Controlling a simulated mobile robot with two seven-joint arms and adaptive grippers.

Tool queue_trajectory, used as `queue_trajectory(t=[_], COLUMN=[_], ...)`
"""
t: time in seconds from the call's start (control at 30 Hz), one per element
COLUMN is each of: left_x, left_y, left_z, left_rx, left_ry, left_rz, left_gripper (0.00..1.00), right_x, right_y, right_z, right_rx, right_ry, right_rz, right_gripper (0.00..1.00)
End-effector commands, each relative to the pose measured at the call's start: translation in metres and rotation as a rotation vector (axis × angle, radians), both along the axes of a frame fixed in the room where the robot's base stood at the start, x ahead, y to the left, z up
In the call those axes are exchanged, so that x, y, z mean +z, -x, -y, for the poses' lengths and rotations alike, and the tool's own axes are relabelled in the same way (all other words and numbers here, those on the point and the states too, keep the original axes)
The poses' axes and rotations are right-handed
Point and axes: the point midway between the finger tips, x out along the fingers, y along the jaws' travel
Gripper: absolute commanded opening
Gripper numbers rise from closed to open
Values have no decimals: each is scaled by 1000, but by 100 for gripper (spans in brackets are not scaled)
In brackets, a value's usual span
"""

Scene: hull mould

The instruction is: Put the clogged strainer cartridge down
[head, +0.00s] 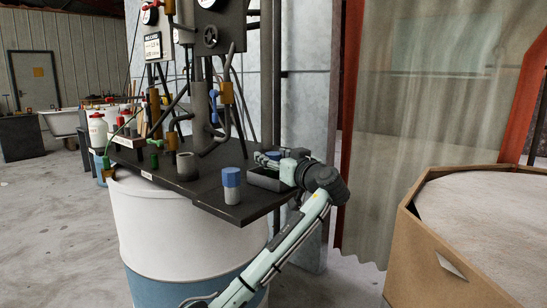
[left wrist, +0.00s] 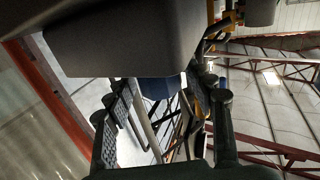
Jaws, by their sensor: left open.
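A cylinder with a blue top and grey lower body (head: 231,186) stands upright on the black bench top, left of the small dark tray (head: 265,181). I cannot tell whether it is the clogged strainer cartridge. My left gripper (head: 266,158) is just above the tray, pointing left, with its fingers apart. A small blue part (head: 273,155) shows at its fingers, partly hidden. In the left wrist view, a blue object (left wrist: 158,88) shows between the open fingers of my left gripper (left wrist: 165,115); I cannot tell whether it touches them. My right gripper is out of view.
The black bench top (head: 205,192) rests on a white and blue drum (head: 165,225). Pipes, gauges and a grey cup (head: 187,166) stand close on its left and back. A large wooden-sided bin (head: 440,255) stands at right.

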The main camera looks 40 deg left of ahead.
Motion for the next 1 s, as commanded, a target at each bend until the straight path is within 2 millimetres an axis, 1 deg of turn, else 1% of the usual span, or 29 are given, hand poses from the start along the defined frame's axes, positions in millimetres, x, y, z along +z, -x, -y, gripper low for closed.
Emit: queue_trajectory(t=[0.03, 0.1, 0.17, 0.23, 0.3, 0.5, 0.6, 0.7, 0.8, 1.0], left_x=[3, 0, -1, -2, -2, -1, -1, 0, 0, 1], left_y=[0, 3, 7, 14, 21, 40, 47, 52, 54, 55], left_z=[0, 8, 17, 30, 44, 81, 94, 102, 106, 107], left_rx=[0, -3, -3, -5, -5, -3, -3, -1, 0, 0], left_ry=[-1, 1, 1, 3, 4, 3, 1, 1, 1, 0], left_rz=[0, 2, 0, 2, 1, 2, 0, 0, 0, 0], left_gripper=[54, 54, 54, 54, 54, 54, 54, 54, 54, 54], right_x=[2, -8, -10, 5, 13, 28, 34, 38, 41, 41], right_y=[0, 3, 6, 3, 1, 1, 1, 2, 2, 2], right_z=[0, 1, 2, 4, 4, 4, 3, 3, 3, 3], right_rx=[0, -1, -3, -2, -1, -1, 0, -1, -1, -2], right_ry=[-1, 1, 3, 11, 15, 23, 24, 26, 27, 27], right_rz=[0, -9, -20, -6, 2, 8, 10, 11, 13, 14], right_gripper=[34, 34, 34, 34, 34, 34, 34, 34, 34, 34])
